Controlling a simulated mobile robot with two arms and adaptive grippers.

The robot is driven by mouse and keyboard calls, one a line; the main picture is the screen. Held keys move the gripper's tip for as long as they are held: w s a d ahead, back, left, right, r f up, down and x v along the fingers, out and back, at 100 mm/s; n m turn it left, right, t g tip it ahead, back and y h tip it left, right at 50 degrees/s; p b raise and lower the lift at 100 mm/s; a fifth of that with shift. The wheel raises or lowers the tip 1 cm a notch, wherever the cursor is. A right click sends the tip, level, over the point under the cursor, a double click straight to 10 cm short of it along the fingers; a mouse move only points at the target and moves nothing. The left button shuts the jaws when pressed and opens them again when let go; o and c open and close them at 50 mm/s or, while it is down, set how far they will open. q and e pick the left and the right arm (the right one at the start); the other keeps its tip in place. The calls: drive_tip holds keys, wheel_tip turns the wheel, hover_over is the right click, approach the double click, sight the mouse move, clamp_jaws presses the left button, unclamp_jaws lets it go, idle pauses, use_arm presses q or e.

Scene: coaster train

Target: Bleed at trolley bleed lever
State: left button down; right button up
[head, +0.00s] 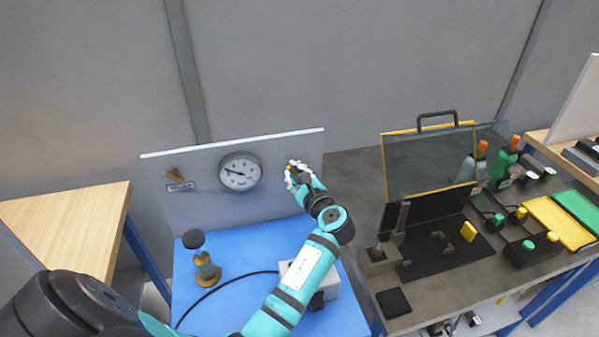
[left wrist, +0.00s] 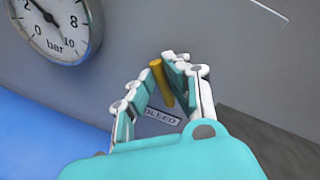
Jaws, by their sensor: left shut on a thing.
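The bleed lever (left wrist: 160,80) is a yellow bar on the grey panel (left wrist: 235,75), above a label reading BLEED (left wrist: 160,118). My left gripper (left wrist: 158,85) has its fingers on either side of the lever and is shut on it. In the head view my left gripper (head: 297,175) is at the right part of the upright panel, and it mostly hides the lever. A round pressure gauge (head: 240,172) marked in bar is on the panel left of the gripper; it also shows in the left wrist view (left wrist: 58,25). My right gripper is not in view.
The blue trolley top (head: 235,312) carries a brass fitting with a black knob (head: 206,265) and a black cable. A bench at right holds a yellow-framed clear guard (head: 430,165) and bottles (head: 503,162).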

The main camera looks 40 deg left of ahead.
sight(283, 148)
use_arm(q)
drive_tip(key=f+n+b, duration=0.1)
drive_tip(key=n, duration=0.1)
drive_tip(key=s+a+f+n+t+h+b, duration=0.1)
drive_tip(key=n, duration=0.2)
drive_tip(key=f+n+h+b, duration=0.1)
drive_tip(key=n, duration=0.2)
drive_tip(key=shift+s+a+f+t+b, duration=0.1)
drive_tip(key=shift+s+a+t+b, duration=0.05)
drive_tip(key=shift+s+t+b, duration=0.2)
drive_tip(key=shift+f+n, duration=0.1)
drive_tip(key=shift+n, duration=0.4)
drive_tip(key=c, duration=1.4)
unclamp_jaws()
drive_tip(key=shift+w, duration=0.1)
drive_tip(key=shift+o, duration=0.2)
wheel_tip(283, 148, up, 10)
drive_tip(key=shift+f, duration=0.1)
